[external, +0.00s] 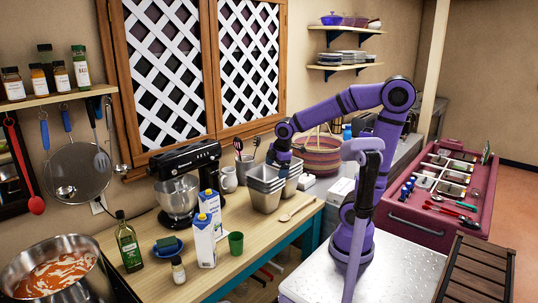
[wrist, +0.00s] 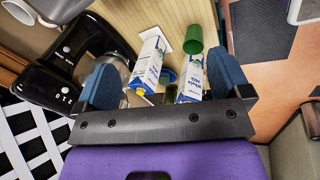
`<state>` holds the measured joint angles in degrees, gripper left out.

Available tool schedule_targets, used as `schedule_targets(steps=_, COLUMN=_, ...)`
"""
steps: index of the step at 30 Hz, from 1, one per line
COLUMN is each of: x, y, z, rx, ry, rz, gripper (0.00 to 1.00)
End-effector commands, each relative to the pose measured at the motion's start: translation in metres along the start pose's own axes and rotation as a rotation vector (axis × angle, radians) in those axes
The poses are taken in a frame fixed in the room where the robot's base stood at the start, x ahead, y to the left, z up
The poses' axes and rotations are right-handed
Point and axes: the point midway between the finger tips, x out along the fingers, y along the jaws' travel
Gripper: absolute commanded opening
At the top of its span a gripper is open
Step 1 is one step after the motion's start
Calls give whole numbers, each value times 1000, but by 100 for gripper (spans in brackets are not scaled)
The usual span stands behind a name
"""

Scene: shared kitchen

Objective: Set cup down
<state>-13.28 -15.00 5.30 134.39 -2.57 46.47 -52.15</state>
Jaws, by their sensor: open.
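A green cup (external: 236,243) stands on the wooden counter, just right of the milk cartons. It also shows in the wrist view (wrist: 193,38), toward the top, beyond the fingers. My gripper (external: 277,158) is at the back of the counter, by the stacked metal containers and well apart from the green cup. In the wrist view my gripper (wrist: 164,84) has its two blue fingers wide apart. Nothing is held between them. Its fingertips are hard to make out in the external view.
Milk cartons (external: 204,240), a green bottle (external: 129,243) and a small jar (external: 178,270) stand near the cup. A black mixer (external: 184,180) and metal containers (external: 265,195) stand behind. A wooden spoon (external: 297,210) lies on the right. Bare counter lies between cup and spoon.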

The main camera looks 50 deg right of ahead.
Motion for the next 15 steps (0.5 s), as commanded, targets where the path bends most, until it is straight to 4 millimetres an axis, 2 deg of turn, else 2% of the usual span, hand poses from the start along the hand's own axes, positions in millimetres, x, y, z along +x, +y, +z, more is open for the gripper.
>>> schedule_targets(steps=3, x=-26, y=-10, z=36, rx=277, ry=20, rz=48, gripper=95)
schedule_targets(steps=9, x=-57, y=-37, z=87, rx=742, ry=77, rz=109, gripper=95)
schedule_targets(steps=15, x=-72, y=-64, z=121, rx=1098, ry=137, rz=143, gripper=95)
